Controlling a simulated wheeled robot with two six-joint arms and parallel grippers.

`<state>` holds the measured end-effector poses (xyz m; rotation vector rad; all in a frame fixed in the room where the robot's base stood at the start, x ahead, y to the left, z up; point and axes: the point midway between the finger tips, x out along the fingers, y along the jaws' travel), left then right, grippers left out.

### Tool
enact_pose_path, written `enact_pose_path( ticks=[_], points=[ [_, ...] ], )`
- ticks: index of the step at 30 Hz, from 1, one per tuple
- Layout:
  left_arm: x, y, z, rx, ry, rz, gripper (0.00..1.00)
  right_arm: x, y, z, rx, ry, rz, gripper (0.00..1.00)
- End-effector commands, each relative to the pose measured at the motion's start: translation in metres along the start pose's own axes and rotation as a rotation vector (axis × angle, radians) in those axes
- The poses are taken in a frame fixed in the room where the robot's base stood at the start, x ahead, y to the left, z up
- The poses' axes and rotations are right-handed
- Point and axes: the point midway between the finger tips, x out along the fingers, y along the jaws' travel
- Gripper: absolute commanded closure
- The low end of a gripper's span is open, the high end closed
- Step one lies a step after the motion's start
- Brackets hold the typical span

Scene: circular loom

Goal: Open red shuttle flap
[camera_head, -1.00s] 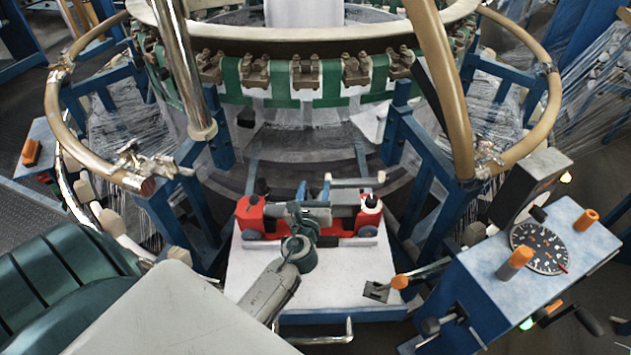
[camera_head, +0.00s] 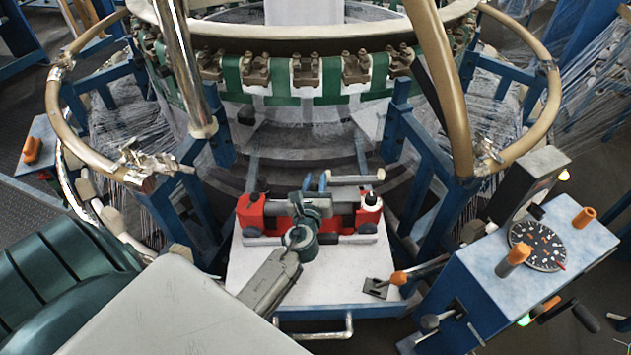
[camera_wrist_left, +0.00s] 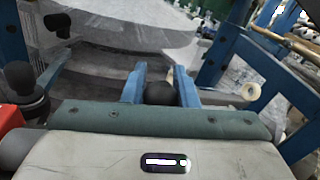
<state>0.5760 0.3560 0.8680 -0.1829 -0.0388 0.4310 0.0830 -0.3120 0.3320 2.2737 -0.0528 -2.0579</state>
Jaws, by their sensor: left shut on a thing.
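The red shuttle (camera_head: 250,213) sits on a white-topped stand below the loom ring, with its red ends showing on both sides of my wrist. In the left wrist view only a red edge (camera_wrist_left: 10,116) shows at the far left. My left gripper (camera_head: 315,182) reaches over the middle of the shuttle. In the left wrist view its two blue fingers (camera_wrist_left: 160,88) are shut on a black round knob (camera_wrist_left: 160,94). My gripper body and wrist hide the middle of the shuttle, so the flap's position cannot be told. My right gripper is not in view.
The white stand top (camera_head: 245,268) is bare in front of the shuttle, except for a small orange-tipped lever (camera_head: 398,279) at right. A blue control box (camera_head: 530,255) with a dial stands at right. Blue posts and the loom ring crowd the back.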

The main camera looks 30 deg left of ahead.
Motion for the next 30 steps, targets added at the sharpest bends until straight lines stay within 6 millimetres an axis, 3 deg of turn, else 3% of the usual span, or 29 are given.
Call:
enact_pose_path(
  ticks=[15,30],
  points=[
    [0.002,-0.018,0.032,0.242,0.050,0.010,1.00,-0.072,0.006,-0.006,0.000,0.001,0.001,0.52],
    [0.007,-0.045,0.053,0.300,0.060,0.010,1.00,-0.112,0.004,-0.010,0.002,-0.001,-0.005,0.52]
  ],
)
